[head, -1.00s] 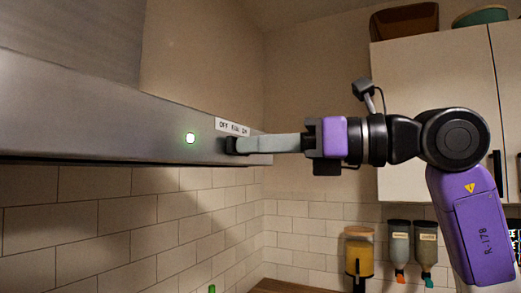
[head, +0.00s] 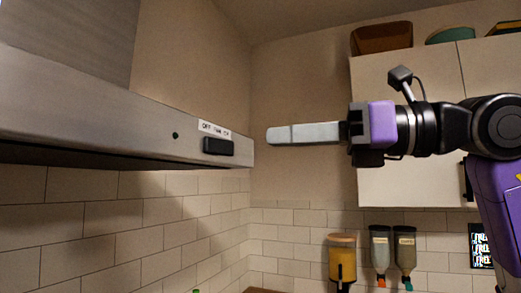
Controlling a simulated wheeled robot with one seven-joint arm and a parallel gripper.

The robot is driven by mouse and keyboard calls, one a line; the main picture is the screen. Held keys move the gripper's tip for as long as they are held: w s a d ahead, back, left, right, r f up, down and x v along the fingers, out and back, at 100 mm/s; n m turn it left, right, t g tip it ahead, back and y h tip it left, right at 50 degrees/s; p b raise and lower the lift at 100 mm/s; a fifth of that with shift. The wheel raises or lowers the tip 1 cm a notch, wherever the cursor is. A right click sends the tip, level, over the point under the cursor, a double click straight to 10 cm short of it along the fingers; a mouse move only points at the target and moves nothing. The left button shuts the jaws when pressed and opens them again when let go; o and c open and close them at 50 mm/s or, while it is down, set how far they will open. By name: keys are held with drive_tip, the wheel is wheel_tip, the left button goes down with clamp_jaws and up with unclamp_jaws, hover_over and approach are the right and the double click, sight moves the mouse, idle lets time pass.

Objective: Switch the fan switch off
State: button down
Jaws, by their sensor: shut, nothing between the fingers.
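The fan switch (head: 218,147) is a black rocker on the front of the grey range hood (head: 90,115), near its right end. A label (head: 214,129) above it reads "OFF FAN ON". The indicator light (head: 176,135) left of the switch is dark. My gripper (head: 268,136) points left, with its grey fingers closed together and empty. Its tips are to the right of the switch and of the hood's end, apart from both. Which way the rocker is tilted is too small to tell.
White wall cabinets (head: 405,120) stand behind my arm, with bowls on top, including a brown one (head: 381,38). A yellow dispenser (head: 342,262) and two bottles hang below. The air between my gripper and the hood is clear.

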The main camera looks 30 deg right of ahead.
drive_tip(key=shift+s+d+b, duration=0.15)
drive_tip(key=shift+s+d, duration=0.15)
drive_tip(key=shift+s, duration=0.3)
drive_tip(key=shift+s+d+b, duration=0.1)
drive_tip(key=shift+s+d, duration=0.15)
drive_tip(key=shift+s, duration=0.4)
drive_tip(key=shift+s+d+b, duration=0.15)
drive_tip(key=shift+s+d, duration=0.15)
drive_tip(key=shift+s, duration=0.3)
